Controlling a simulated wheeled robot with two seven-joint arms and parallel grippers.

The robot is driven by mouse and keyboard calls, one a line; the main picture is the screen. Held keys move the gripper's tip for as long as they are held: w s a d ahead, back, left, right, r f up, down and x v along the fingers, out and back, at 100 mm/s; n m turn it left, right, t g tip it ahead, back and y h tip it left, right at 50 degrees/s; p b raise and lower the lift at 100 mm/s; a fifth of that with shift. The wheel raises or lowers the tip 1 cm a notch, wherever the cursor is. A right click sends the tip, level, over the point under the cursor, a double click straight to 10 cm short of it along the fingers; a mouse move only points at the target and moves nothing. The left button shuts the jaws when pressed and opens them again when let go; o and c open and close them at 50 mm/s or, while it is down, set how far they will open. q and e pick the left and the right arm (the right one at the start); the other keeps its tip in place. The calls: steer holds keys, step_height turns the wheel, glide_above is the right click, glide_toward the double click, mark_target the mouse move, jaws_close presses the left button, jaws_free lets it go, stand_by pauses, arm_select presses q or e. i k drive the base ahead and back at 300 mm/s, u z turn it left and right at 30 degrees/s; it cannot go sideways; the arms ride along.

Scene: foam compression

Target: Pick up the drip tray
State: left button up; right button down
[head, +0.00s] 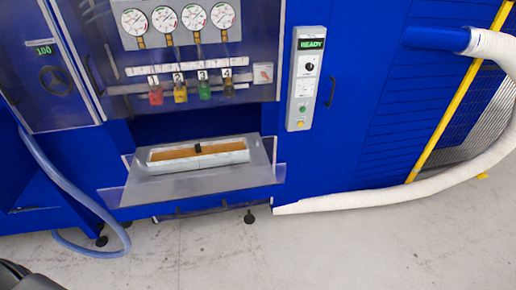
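A shallow rectangular tray (170,164), which looks like the drip tray, sits on a grey metal shelf (215,181) at the front of the blue machine, left of centre in the head view. It has a light rim, an orange-brown inside and a small black piece at its middle. Clear panels stand at the shelf's front and side edges. Neither of my grippers shows in the view. A dark rounded shape is cut off at the lower left corner, and I cannot tell what it is.
Gauges (193,17) and several coloured valves (180,95) are above the tray. A control box (305,92) reads READY. A blue hose (75,190) loops to the floor at left. A white hose (400,192) runs along the right. The grey floor (330,250) in front is clear.

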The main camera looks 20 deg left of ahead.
mark_target(175, 154)
steer(key=z, duration=0.8)
steer(key=i, duration=3.1)
steer(key=u, duration=3.05)
steer(key=i, duration=0.45)
steer(key=z, duration=0.1)
